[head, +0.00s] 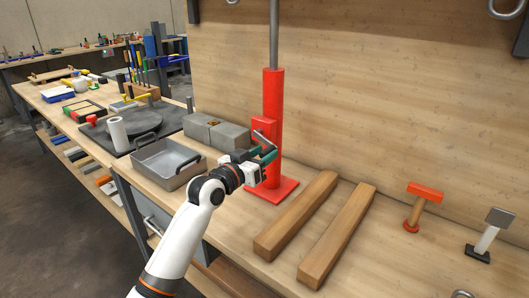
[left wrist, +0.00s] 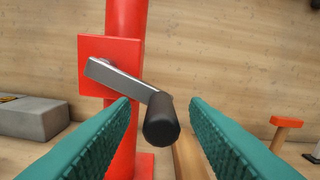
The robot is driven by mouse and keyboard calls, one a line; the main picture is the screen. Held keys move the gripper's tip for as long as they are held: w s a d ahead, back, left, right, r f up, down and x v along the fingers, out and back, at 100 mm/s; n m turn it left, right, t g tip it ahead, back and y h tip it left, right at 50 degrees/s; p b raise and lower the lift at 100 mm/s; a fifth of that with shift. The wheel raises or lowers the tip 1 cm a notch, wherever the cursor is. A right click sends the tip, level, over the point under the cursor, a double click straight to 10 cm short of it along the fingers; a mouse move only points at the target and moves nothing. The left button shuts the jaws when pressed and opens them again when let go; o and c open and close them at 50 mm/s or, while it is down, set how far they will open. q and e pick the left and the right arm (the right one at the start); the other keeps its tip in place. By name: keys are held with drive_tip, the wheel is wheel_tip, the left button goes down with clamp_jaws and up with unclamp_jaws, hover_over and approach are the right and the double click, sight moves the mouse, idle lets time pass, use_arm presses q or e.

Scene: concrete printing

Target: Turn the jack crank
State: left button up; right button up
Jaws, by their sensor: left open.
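The red jack (head: 273,110) stands upright on the bench on a square red base, with a steel rod rising from its top. Its crank has a grey metal arm (left wrist: 117,79) on a red box and a black grip (left wrist: 161,121) that points toward the left wrist camera. My left gripper (head: 267,160) is in front of the jack at crank height. In the left wrist view, its green fingers (left wrist: 160,112) are open, one on each side of the black grip, with a gap visible at both sides. My right gripper is not in view.
Two wooden beams (head: 296,216) lie right of the jack base. Grey blocks (head: 217,132) and a metal tray (head: 167,160) are to its left. A red-topped tool (head: 424,193) and a grey-headed tool (head: 491,232) stand at the right. A wooden wall (head: 380,80) is behind.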

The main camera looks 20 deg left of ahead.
use_arm(q)
drive_tip(key=shift+w+d, duration=0.2)
drive_tip(key=shift+w, duration=0.25)
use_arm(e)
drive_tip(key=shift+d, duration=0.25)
use_arm(q)
clamp_jaws()
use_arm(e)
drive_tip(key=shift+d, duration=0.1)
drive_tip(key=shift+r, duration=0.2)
